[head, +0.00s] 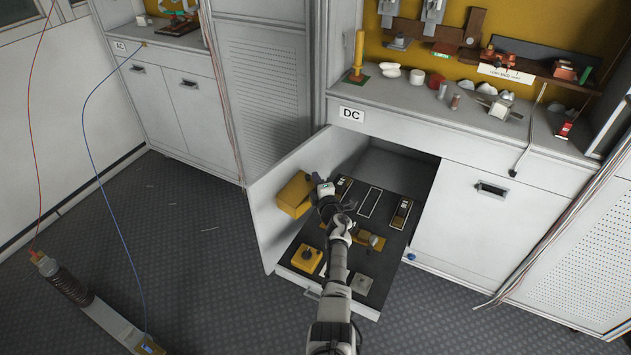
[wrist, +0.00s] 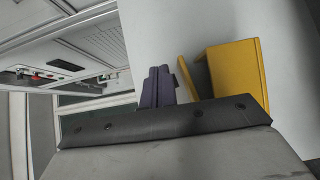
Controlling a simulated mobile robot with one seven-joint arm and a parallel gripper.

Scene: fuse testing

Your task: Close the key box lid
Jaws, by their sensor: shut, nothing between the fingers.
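The yellow key box (head: 293,196) is fixed to the inner face of the open white cabinet door, left of my gripper in the head view. In the wrist view the yellow box (wrist: 232,75) is at the right, with a narrow yellow panel, seemingly its lid, standing out along its left edge. The lid's exact angle is hard to tell. My gripper (head: 319,180) is close to the right side of the box. In the wrist view my gripper (wrist: 157,76) shows its dark fingers together and empty, just left of the yellow panel. I cannot tell whether they touch it.
The open cabinet door (head: 262,215) stands left of my arm. A pulled-out drawer (head: 345,268) with a dark board, fuses and a yellow block (head: 306,258) lies beneath my arm. The countertop (head: 440,115) above holds many small items.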

